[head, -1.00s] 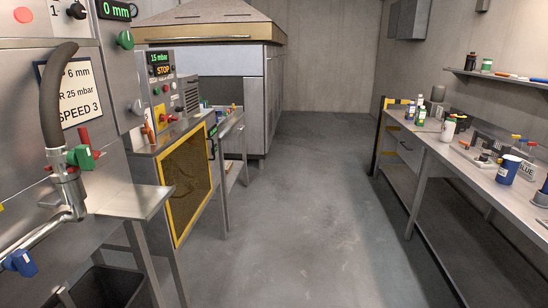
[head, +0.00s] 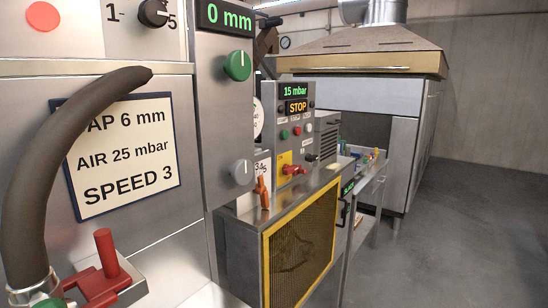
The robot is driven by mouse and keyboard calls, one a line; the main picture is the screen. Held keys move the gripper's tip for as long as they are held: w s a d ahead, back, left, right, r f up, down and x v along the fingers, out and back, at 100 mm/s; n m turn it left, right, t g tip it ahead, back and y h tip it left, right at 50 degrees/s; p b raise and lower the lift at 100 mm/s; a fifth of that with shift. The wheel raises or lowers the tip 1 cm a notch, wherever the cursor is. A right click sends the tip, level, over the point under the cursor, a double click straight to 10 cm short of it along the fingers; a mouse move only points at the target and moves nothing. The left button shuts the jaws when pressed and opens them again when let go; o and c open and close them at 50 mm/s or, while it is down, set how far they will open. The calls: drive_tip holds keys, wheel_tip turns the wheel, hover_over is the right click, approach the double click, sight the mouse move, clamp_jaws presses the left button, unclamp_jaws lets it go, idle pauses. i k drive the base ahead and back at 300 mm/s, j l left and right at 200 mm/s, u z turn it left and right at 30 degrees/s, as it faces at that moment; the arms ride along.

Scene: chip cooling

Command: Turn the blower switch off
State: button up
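Small green, red and white buttons sit below the displays. Lower on it, a red rotary handle (head: 294,170) is mounted on a yellow plate (head: 284,160); it looks like the blower switch, but no readable label confirms this. Its handle points roughly sideways to the right; its exact setting is too small to tell. My gripper is not in view.
A near steel cabinet with a sign (head: 125,150) reading "AP 6 mm, AIR 25 mbar, SPEED 3", a dark hose (head: 40,180) and a red lever (head: 105,255) fills the left. A yellow-framed mesh (head: 300,245) is below the panel. Free floor (head: 460,220) lies right.

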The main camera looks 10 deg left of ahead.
sight(308, 158)
drive_tip(key=i+l+u, duration=0.3)
drive_tip(key=l, duration=0.3)
drive_tip(key=i+l+u, duration=0.3)
drive_tip(key=l, duration=0.35)
drive_tip(key=i, duration=0.1)
